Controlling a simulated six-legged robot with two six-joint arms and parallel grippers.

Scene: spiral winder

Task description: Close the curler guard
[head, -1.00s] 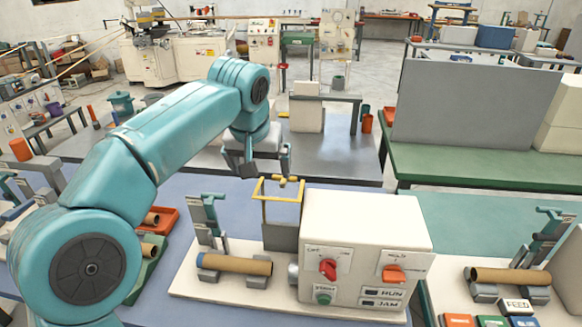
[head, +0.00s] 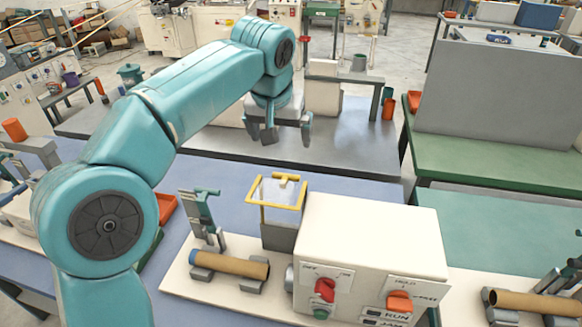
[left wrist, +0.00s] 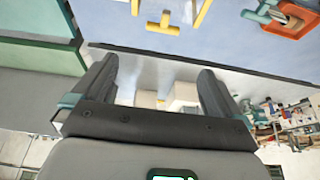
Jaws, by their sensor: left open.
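The curler guard (head: 277,191) is a yellow frame with a clear panel and a yellow handle on its far edge. It stands raised over a dark grey housing (head: 280,235) beside the cream control box (head: 370,235). My left gripper (head: 287,136) is open and empty, fingers down, beyond the handle and apart from it. In the left wrist view my open gripper (left wrist: 155,75) has nothing between its fingers. Part of the yellow guard (left wrist: 170,22) shows there at the top. My right gripper is in neither view.
A cardboard tube (head: 231,264) lies on grey cradles at the left of the base, near a teal upright clamp (head: 206,215). The control box has a red knob (head: 325,289) and an orange switch (head: 399,301). A grey table (head: 345,150) lies behind.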

